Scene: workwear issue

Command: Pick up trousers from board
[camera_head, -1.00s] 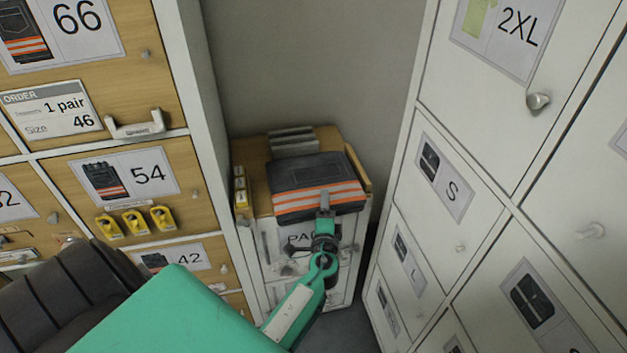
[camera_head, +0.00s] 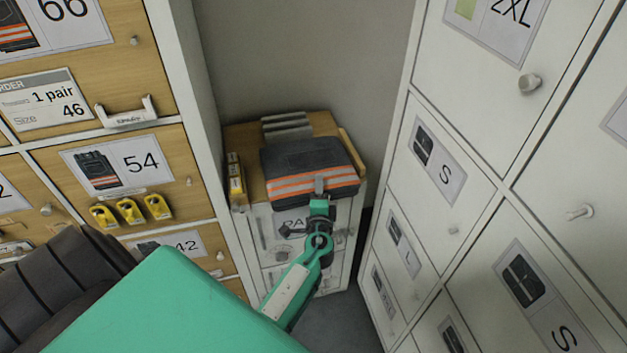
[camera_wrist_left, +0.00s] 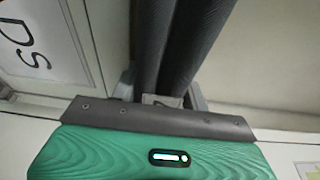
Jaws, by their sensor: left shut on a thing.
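The trousers (camera_head: 312,155) are dark grey, folded flat, with orange and pale stripes along the front. They are at the wooden top (camera_head: 240,140) of a small cabinet; I cannot tell whether they still touch it. My left gripper (camera_head: 319,186) is shut on their front edge, near the middle. Its finger shows over the striped band; the lower finger is hidden. In the left wrist view, long dark folds (camera_wrist_left: 178,45) run away from the gripper, probably the trousers. My right gripper is not in view.
Grey rolled items (camera_head: 287,126) lie behind the trousers, and a yellow-labelled box (camera_head: 236,182) stands at the left. Wooden lockers (camera_head: 150,165) close in on the left, white lockers (camera_head: 470,150) with knobs on the right. The grey wall (camera_head: 300,60) is behind.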

